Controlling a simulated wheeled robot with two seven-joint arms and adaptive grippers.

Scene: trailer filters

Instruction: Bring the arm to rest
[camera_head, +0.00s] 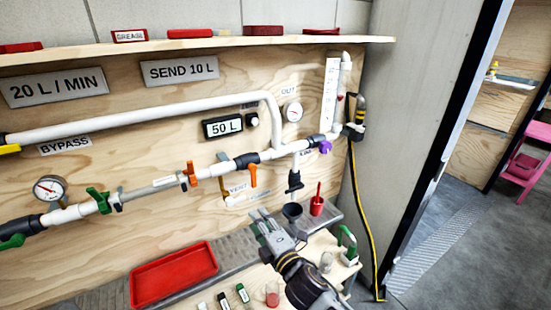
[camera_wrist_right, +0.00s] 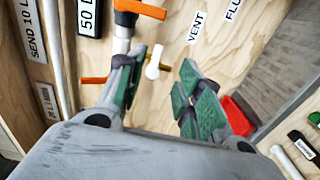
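My right gripper (camera_head: 258,217) is in the lower middle of the head view, its arm coming up from the bottom edge. It points toward the wooden panel, below the orange valve handles. In the right wrist view the two green-padded fingers (camera_wrist_right: 163,88) stand apart, with nothing held between them. My left arm and left gripper are not in view.
White pipes (camera_head: 150,120) with valves and a gauge (camera_head: 50,188) run across the panel behind my gripper. A yellow-black hose (camera_head: 366,220) hangs at the right. Open floor (camera_head: 440,235) lies farther right.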

